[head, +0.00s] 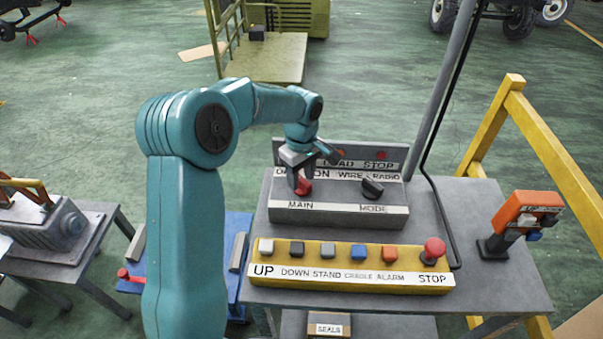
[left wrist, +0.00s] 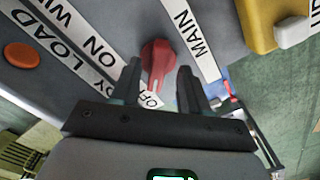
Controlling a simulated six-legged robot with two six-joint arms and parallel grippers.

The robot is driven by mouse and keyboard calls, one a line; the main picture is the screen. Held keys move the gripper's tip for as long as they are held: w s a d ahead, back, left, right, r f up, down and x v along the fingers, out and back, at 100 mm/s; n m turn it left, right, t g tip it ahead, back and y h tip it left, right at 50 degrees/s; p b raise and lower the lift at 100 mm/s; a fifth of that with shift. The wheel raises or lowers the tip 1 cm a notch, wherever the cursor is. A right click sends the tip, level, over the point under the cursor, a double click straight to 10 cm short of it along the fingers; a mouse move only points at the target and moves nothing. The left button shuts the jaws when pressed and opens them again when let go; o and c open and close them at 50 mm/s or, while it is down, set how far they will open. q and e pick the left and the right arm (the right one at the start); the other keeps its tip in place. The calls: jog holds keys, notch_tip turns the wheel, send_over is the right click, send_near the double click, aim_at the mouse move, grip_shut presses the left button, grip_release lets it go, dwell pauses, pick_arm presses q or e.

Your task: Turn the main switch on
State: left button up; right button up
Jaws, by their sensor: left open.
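The main switch is a red rotary knob (head: 304,187) above the MAIN label on a grey control box (head: 335,214). In the left wrist view the red knob (left wrist: 157,60) lies between the ON and OFF labels, its narrow end pointing toward OFF, which is partly covered. My left gripper (head: 306,177) reaches down over the knob from above. In the left wrist view its two fingers (left wrist: 159,68) are open, one on each side of the knob, with gaps showing; I cannot tell any contact. My right gripper is not in view.
A black MODE knob (head: 372,188) sits right of the main switch. A yellow button panel (head: 350,279) with a red STOP button (head: 433,249) lies in front. An orange device (head: 524,220) stands at the table's right. A slanted grey pole (head: 443,90) rises behind.

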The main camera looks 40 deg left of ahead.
pick_arm(q)
jog(key=shift+a+f, duration=0.1)
jog(key=shift+f, duration=0.1)
jog(key=shift+w, duration=0.2)
jog(key=shift+c, duration=1.2)
jog(key=shift+s, duration=0.1)
grip_shut()
